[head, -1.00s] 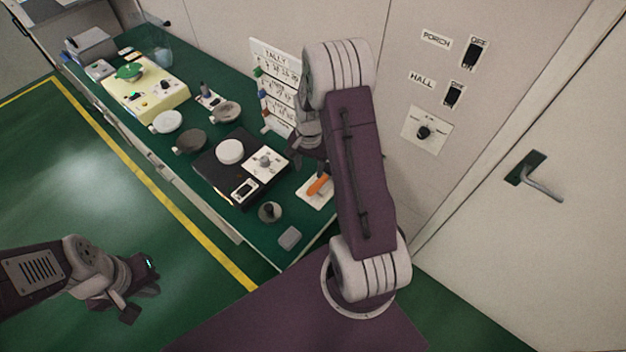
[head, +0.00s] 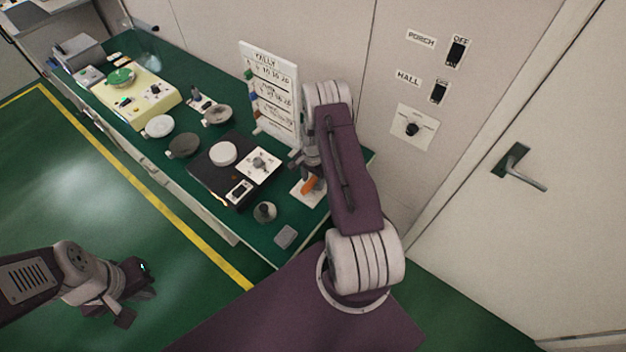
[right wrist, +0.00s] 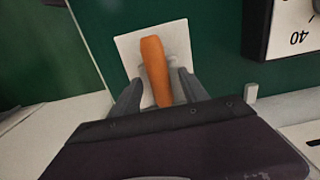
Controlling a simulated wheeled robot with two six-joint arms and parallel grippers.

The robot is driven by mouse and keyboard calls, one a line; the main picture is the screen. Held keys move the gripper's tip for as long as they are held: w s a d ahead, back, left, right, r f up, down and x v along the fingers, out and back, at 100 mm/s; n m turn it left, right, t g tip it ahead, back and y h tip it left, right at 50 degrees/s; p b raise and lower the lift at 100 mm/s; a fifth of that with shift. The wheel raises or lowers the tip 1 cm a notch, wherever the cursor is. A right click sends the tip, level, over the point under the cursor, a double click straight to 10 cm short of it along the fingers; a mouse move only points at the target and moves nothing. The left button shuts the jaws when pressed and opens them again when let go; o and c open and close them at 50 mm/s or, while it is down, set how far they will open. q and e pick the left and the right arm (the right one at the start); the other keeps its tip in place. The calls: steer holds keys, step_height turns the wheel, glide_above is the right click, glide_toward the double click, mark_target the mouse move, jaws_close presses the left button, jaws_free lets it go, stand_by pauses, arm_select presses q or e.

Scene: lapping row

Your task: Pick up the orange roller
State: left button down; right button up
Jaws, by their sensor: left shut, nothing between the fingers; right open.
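The orange roller (head: 308,186) lies on a small white plate (head: 299,195) at the near right end of the green bench, partly hidden by my right arm. In the right wrist view the orange roller (right wrist: 155,66) points away from me on the white plate (right wrist: 128,44). My right gripper (right wrist: 157,88) is open, with one finger on each side of the roller's near part; I cannot tell whether they touch it. In the head view it is mostly hidden by its arm. My left gripper (head: 138,294) is shut and empty, over the floor left of the bench.
A dark panel with a dial box (head: 260,163) stands left of the plate. A round knobbed piece (head: 265,211) and a grey block (head: 285,236) lie nearer. A white tally board (head: 270,90) stands behind. A wall with switches is at right.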

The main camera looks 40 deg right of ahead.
steer(key=shift+w+f, duration=0.1)
steer(key=shift+f, duration=0.3)
jaws_close()
steer(key=shift+r, duration=0.1)
